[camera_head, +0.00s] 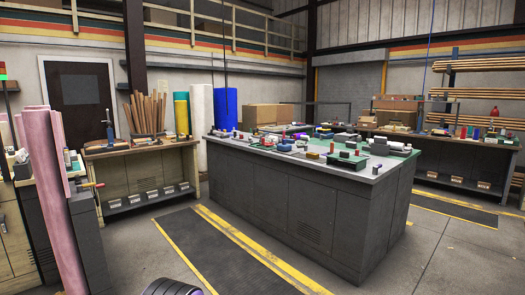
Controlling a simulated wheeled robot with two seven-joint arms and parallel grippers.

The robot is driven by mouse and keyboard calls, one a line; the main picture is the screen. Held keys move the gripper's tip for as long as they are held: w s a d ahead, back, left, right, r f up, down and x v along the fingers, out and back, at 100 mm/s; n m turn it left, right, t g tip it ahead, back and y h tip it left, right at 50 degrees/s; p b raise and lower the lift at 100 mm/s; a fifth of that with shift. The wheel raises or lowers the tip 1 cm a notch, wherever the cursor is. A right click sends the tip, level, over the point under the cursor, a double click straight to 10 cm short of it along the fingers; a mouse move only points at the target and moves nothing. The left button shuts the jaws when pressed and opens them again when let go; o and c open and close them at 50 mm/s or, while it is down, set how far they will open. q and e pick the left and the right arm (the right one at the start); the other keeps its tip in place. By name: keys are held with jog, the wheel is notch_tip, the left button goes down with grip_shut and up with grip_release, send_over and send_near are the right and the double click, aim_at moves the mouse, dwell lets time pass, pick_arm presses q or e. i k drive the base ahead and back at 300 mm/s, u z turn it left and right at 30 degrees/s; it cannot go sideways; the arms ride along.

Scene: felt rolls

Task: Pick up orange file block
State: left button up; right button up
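I cannot single out an orange file block with certainty at this size. The grey central workbench (300,205) carries many small red, blue, green and dark items on its top, some with reddish or orange parts. The wooden-topped bench (140,150) at the left also holds small tools, too small to tell apart. Neither of my grippers shows in this view.
Pink felt rolls (63,200) stand at the near left. White (201,115) and blue (225,109) rolls stand behind the benches. A dark mat (220,250) with yellow edges lies before the central bench. The concrete floor (455,255) at right is open.

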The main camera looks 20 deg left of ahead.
aim_at(332, 149)
jog(key=u, duration=0.95)
jog(key=i, duration=5.3)
jog(key=z, duration=1.5)
